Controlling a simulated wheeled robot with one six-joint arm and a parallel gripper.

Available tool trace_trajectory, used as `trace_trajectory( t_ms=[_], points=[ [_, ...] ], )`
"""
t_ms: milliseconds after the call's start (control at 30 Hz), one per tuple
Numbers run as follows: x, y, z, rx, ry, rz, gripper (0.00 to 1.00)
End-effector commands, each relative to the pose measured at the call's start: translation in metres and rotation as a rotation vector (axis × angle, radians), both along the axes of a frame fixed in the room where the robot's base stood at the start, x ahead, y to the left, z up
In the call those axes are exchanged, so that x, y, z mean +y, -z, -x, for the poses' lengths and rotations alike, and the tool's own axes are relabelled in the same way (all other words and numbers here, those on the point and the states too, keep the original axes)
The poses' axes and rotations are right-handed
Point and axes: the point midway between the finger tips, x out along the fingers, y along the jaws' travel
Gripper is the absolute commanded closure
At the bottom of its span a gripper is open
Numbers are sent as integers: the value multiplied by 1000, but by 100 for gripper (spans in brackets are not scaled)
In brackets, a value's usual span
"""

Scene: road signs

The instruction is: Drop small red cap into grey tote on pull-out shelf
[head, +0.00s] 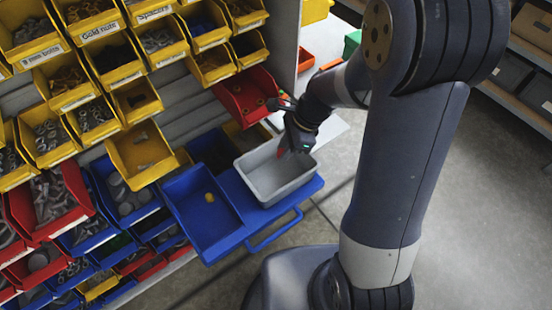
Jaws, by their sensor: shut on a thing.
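The grey tote (258,188) stands on the blue pull-out shelf (308,190), which juts out from the bin rack. My gripper (287,147) is over the back part of the tote and points down. It is shut on the small red cap (280,153), of which only a small red patch shows at the fingertips. The cap appears above the tote's floor; its exact height is hard to tell. Part of the tote's back right side is hidden by my gripper.
A blue bin (205,225) with a small yellow piece (209,197) juts out left of the tote. A red bin (248,98) with small parts sticks out behind my gripper. Labelled bins fill the rack at left. Open floor (475,200) lies at right.

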Motion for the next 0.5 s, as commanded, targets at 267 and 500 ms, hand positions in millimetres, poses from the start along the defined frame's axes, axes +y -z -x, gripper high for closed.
trace_trajectory(
  t_ms=[267, 500],
  points=[
    [0, 20, 0, 1, -1, 0, 98],
    [0, 48, 0, -1, -2, 0, 98]
  ],
)
